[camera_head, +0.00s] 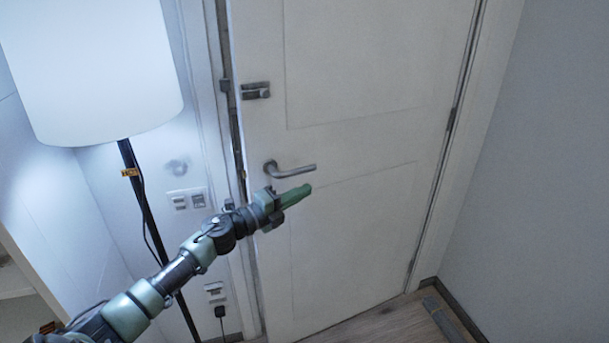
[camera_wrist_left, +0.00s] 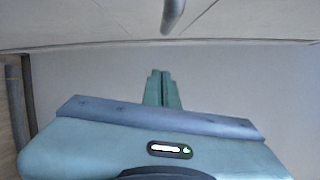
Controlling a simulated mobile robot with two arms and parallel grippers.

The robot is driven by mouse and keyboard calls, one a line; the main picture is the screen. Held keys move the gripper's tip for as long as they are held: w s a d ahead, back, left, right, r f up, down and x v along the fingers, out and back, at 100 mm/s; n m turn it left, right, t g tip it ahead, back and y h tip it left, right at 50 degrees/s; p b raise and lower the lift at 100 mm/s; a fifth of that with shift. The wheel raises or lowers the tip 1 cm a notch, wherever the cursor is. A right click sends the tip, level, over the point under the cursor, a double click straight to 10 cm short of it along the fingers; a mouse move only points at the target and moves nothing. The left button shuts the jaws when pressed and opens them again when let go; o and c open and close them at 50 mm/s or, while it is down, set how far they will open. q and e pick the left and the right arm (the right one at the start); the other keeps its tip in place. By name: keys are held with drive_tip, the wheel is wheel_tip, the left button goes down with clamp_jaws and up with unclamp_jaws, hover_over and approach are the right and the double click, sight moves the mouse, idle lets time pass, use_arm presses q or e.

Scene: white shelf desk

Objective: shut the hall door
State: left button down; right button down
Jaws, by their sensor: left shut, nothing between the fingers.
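The hall door (camera_head: 350,140) is white with recessed panels and stands in its frame. A narrow dark gap shows along its left edge, and I cannot tell whether it is fully shut. A metal lever handle (camera_head: 290,170) sits near that edge, with a small latch (camera_head: 256,90) above it. My left gripper (camera_head: 303,192) is shut and empty, just below the handle in the head view. In the left wrist view, its green fingers (camera_wrist_left: 161,90) are together and the handle (camera_wrist_left: 173,14) shows beyond them at the top. Contact with the door cannot be told. My right gripper is out of view.
A floor lamp with a white shade (camera_head: 90,70) and a dark pole (camera_head: 160,220) stands left of the door, close to my left arm. Wall switches (camera_head: 189,199) are behind it. A grey wall (camera_head: 550,180) is at the right. Some wooden floor (camera_head: 395,322) shows at the bottom.

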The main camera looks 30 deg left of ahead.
use_arm(q)
drive_tip(key=shift+w+a+r+p, duration=0.15)
drive_tip(key=shift+w+a, duration=0.25)
drive_tip(key=shift+w, duration=0.45)
drive_tip(key=shift+w+a+r+p, duration=0.15)
drive_tip(key=shift+w+a, duration=0.2)
drive_tip(key=shift+w, duration=0.5)
drive_tip(key=shift+w+a+r+p, duration=0.15)
drive_tip(key=shift+w+a, duration=0.25)
drive_tip(key=shift+w, duration=0.45)
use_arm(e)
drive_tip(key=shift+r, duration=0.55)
